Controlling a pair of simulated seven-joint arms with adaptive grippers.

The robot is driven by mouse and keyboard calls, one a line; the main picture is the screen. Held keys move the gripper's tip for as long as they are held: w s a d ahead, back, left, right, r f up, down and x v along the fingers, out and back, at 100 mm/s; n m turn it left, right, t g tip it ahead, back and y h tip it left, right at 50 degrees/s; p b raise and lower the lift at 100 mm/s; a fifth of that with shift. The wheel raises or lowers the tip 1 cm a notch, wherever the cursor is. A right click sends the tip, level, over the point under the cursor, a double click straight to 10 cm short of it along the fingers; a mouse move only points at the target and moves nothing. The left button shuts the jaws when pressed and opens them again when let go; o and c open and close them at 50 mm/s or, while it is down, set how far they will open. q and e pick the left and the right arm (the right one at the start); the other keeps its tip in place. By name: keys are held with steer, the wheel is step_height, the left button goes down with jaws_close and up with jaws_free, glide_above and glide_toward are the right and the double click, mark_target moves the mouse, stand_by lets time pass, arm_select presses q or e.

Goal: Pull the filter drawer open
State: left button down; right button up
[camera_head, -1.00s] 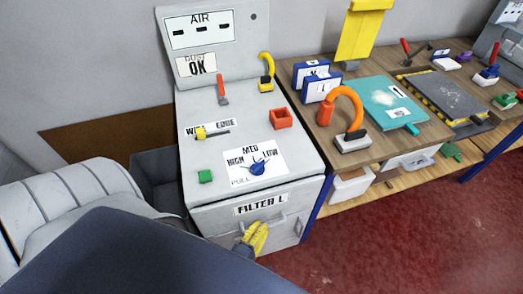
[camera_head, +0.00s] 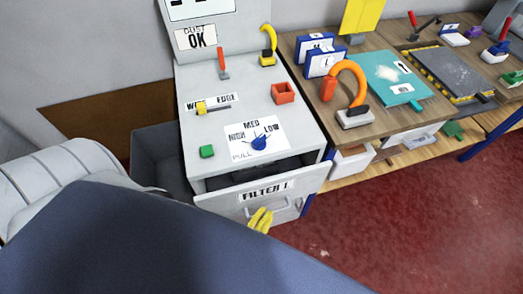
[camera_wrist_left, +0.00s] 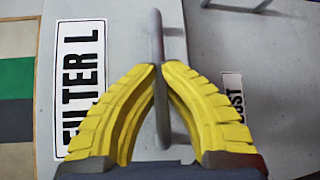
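The filter drawer (camera_head: 225,200) is the light grey front labelled FILTER, below the top of the grey cabinet (camera_head: 190,120). It stands partly open, with a dark gap showing behind its upper edge. My left gripper (camera_head: 262,218), with yellow fingers, is at the drawer's grey handle (camera_head: 294,208). In the left wrist view, the fingers (camera_wrist_left: 160,72) close in on both sides of the handle bar (camera_wrist_left: 158,30), and the FILTER L label (camera_wrist_left: 82,85) is to their left. My right gripper is not in view.
A wooden bench (camera_head: 330,125) with an orange hooked tool (camera_head: 350,75) adjoins on the right. Red floor (camera_head: 400,230) is clear in front.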

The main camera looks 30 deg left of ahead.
arm_select(q)
steer(key=shift+s+f, duration=0.1)
steer(key=shift+f, duration=0.05)
steer(key=c, duration=1.4)
jaws_free()
steer(key=s+r, duration=0.2)
steer(key=s, duration=0.9)
steer(key=shift+s, duration=0.35)
steer(key=shift+d, duration=0.1)
steer(key=shift+c, duration=0.4)
